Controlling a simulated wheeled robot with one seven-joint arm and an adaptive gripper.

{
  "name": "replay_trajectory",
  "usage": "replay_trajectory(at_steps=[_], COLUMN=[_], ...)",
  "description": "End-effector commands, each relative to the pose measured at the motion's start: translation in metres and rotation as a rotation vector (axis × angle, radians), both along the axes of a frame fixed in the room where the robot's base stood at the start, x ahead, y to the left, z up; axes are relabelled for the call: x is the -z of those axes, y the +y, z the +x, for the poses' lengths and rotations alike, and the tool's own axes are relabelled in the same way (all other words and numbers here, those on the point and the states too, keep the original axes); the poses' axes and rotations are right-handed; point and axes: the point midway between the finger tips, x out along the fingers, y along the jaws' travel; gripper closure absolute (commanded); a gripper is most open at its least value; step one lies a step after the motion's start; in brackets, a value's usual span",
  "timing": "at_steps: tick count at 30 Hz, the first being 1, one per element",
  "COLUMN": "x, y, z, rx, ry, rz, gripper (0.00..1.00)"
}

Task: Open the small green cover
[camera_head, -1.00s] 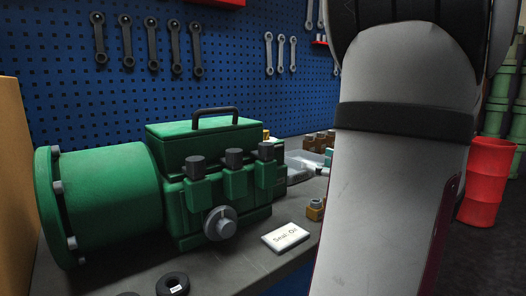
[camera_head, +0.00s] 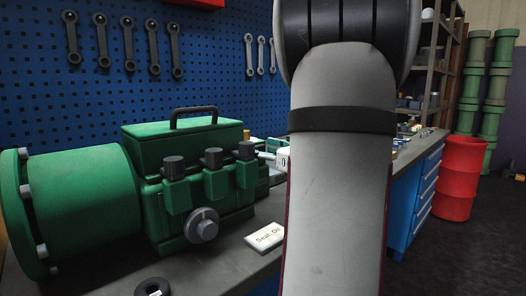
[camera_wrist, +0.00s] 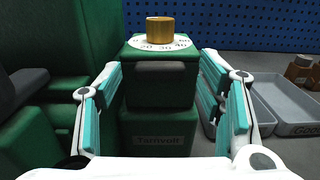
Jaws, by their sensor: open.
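In the wrist view a small green box-shaped part (camera_wrist: 160,85) has a dark grip-like bar on its front face. On its top sit a white numbered dial and a brass knob (camera_wrist: 159,30). Below it is a green body with a plate reading "Tarnvolt" (camera_wrist: 160,140). My gripper (camera_wrist: 160,68) is open, with a teal-padded finger on each side of the green part; I cannot tell whether either pad touches it. In the head view my arm hides this part and most of the gripper.
A large green machine (camera_head: 75,205) with a handled box and several dark-capped valves stands on the bench at left. A "Seal Oil" card (camera_head: 265,236) lies before it. Grey bins (camera_wrist: 280,105) are right of my gripper. A red barrel (camera_head: 459,178) stands at right.

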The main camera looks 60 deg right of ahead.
Motion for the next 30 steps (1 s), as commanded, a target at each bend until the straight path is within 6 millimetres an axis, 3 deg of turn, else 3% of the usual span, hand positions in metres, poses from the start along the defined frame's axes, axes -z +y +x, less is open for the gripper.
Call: replay_trajectory(at_steps=[9, 17, 30], x=[0.0, -0.0001, -0.0093], y=[-0.0006, -0.0005, -0.0009], z=[0.0019, 0.0018, 0.0038], rx=[0.001, 0.0, 0.0], ry=[0.0, 0.0, 0.042], rz=[0.0, 0.0, 0.01], gripper=[0.41, 1.0, 1.0])
